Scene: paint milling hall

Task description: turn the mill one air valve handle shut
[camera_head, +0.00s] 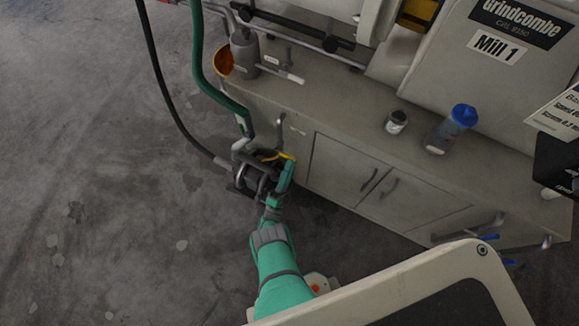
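The mill (445,50) labelled "Mill 1" stands at the upper right on a long grey cabinet base. A yellow lever-like piece (285,155), which looks like the valve handle, shows at the cabinet's left end, close to where a green hose (203,75) comes down. My teal arm reaches up from the bottom of the picture to this spot. My gripper (256,176) is a small dark shape just below and left of the yellow piece. I cannot tell whether it touches the handle or whether its fingers are open. The valve body is mostly hidden.
A black hose (160,82) runs to the same corner. Blue handles (488,237) show at the cabinet's lower right. A blue-capped bottle (451,130), a small jar (396,122) and a grey can (245,50) stand on the cabinet top. The floor at left is clear.

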